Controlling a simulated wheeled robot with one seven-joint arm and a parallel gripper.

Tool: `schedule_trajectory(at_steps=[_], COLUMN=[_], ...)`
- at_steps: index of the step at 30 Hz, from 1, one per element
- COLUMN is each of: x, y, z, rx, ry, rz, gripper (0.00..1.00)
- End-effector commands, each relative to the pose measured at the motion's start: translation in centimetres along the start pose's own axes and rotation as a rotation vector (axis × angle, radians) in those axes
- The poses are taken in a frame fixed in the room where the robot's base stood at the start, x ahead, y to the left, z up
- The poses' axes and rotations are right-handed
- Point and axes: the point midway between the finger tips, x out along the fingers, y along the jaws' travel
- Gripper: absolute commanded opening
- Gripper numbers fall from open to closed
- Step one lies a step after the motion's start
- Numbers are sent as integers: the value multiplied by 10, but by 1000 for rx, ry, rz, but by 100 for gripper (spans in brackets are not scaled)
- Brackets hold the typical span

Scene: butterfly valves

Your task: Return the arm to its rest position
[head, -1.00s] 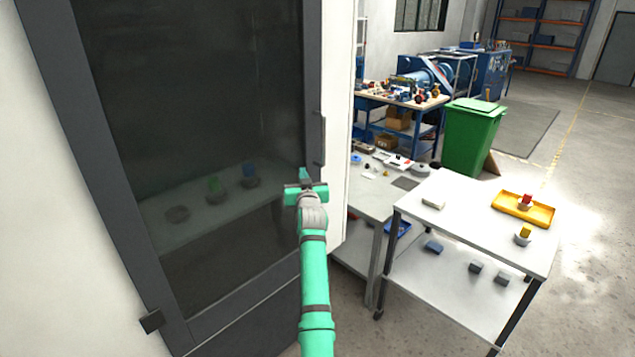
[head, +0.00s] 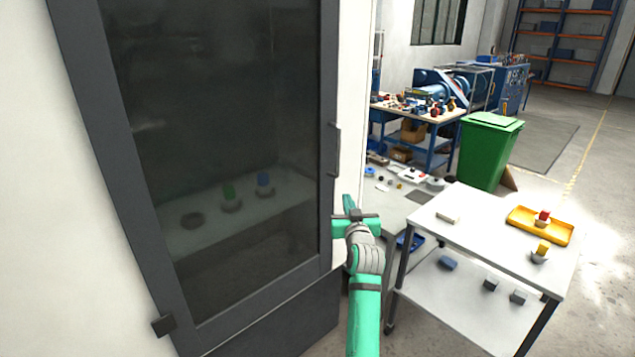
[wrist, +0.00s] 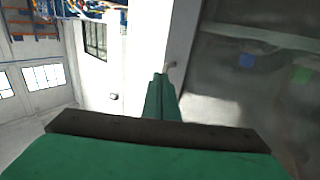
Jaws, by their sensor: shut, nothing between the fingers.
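My green arm (head: 364,318) rises from the bottom of the head view. Its end, my gripper (head: 350,203), is in front of the right edge of a dark glass-doored cabinet (head: 235,120), near the door handle (head: 333,150). In the wrist view my gripper (wrist: 160,82) points along the cabinet's edge, with its green fingers together and nothing between them. I cannot tell from these views how far the fingers are from the cabinet. The cabinet door looks closed.
To the right, a white cart (head: 490,235) carries a yellow tray (head: 540,230). A green bin (head: 487,150) stands behind it. Open floor lies at far right.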

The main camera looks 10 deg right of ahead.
Motion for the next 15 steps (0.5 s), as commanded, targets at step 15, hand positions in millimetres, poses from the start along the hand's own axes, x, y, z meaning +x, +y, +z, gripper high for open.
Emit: schedule_trajectory(at_steps=[15], x=[-79], y=[-58], z=[143], rx=[42], ry=[-44], rz=[-3], gripper=[0])
